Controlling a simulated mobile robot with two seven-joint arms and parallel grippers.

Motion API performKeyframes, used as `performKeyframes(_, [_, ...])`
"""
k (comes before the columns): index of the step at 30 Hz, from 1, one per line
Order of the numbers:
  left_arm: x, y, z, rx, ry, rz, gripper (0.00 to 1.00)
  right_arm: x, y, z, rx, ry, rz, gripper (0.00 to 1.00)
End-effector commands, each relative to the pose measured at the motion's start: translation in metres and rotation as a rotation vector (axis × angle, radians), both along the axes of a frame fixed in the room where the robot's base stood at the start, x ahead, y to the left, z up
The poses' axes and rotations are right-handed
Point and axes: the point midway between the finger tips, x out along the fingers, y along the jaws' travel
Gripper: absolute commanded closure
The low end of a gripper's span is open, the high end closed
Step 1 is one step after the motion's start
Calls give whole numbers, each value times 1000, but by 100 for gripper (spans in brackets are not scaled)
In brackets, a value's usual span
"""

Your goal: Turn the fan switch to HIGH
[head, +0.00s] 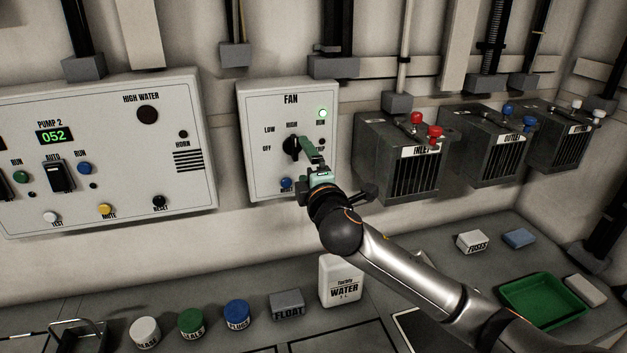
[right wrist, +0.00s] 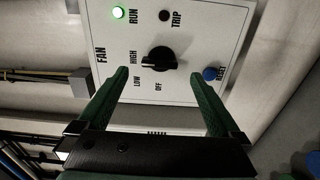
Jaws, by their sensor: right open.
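The fan panel (head: 257,178) is a pale box on the wall with LOW, HIGH and OFF labels. Its black rotary switch (head: 291,148) also shows in the right wrist view (right wrist: 160,58). There its long handle lies in line with the HIGH label. A green lamp by RUN (head: 323,113) is lit. My right gripper (head: 305,143) is in front of the panel. In the right wrist view its green fingers (right wrist: 163,76) are spread and empty, with the switch seen beyond and between their tips. They appear apart from it. My left gripper is not in view.
A blue reset button (right wrist: 211,74) sits low on the fan panel. The pump panel (head: 110,200) is to the left. Dark vented boxes, one marked INLET (head: 395,180), stand to the right. Below, the bench holds a water jug (head: 341,278), small tubs and a green tray (head: 515,290).

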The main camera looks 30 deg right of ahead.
Motion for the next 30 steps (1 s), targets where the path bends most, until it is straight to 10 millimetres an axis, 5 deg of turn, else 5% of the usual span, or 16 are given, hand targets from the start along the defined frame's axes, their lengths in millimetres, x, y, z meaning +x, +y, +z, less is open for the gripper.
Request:
performKeyframes(12, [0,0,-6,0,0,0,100,-57,15,0,1,0,0,0])
performKeyframes(30, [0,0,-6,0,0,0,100,-62,16,0,1,0,-1,0])
